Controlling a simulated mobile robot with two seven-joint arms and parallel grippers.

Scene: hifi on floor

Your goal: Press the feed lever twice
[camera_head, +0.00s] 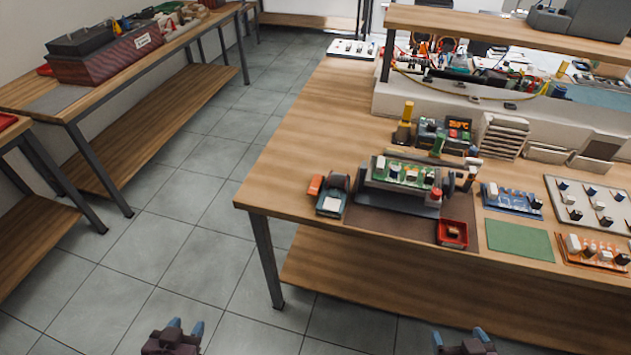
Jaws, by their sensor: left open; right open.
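My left gripper (186,325) is open and empty at the bottom edge, over the tiled floor and apart from the workbench. My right gripper (459,336) is open and empty at the bottom right, in front of the workbench. On the workbench a board holder (399,196) carries a green circuit board (403,172), with a dark round knob at its right end. A small orange and dark unit with a spool (331,194) stands at its left. I cannot tell which part is the feed lever; it is too small to make out.
The workbench (305,135) has a clear left side. A red tray (452,233), a blue board (511,199), a green mat (519,240) and an orange board (594,252) lie near its front. White stacked trays (502,136) stand behind. Open floor (190,240) lies left.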

